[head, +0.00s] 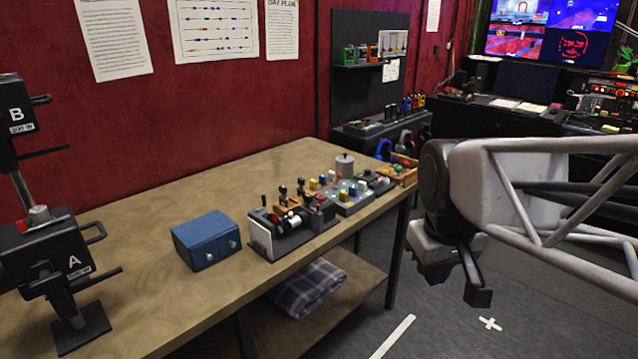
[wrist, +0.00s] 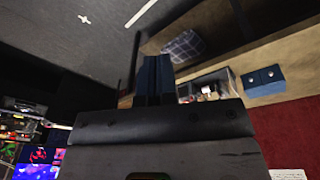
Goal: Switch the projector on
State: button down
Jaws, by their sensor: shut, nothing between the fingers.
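No object is plainly marked as the projector in either view. A control console (head: 290,228) with levers, knobs and small coloured buttons stands on the wooden table; its labels are too small to read. It also shows, partly hidden, in the wrist view (wrist: 207,86). My gripper (head: 478,292) hangs right of the table, apart from everything, over the floor. Its fingers (wrist: 153,75) are together and empty in the wrist view.
A blue two-knob box (head: 206,240) sits left of the console on the table (head: 140,290). A silver canister (head: 345,165) and a wooden tray (head: 405,175) stand behind. A folded plaid cloth (head: 308,288) lies on the lower shelf. Bare tabletop lies left and front.

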jog(key=w+a+r+n+g, duration=0.1)
jog(key=w+r+n, duration=0.2)
jog(key=w, duration=0.5)
jog(key=w+a+r+n, duration=0.2)
jog(key=w+r+n, duration=0.1)
jog(key=w, duration=0.6)
jog(key=n+g+h, duration=0.3)
jog(key=n+g, duration=0.1)
jog(key=n, duration=1.4)
send_over(322, 198)
jog(key=w+a, duration=0.4)
notch_tip(322, 198, down, 11)
jog(key=shift+w+a+f, duration=0.15)
jog(key=shift+w+a, duration=0.05)
jog(key=shift+w, duration=0.15)
jog(key=shift+f, duration=0.15)
jog(key=x, duration=1.3)
jog(key=shift+s+d+f, duration=0.1)
jog(key=shift+s+f, duration=0.1)
jog(key=shift+f, duration=0.05)
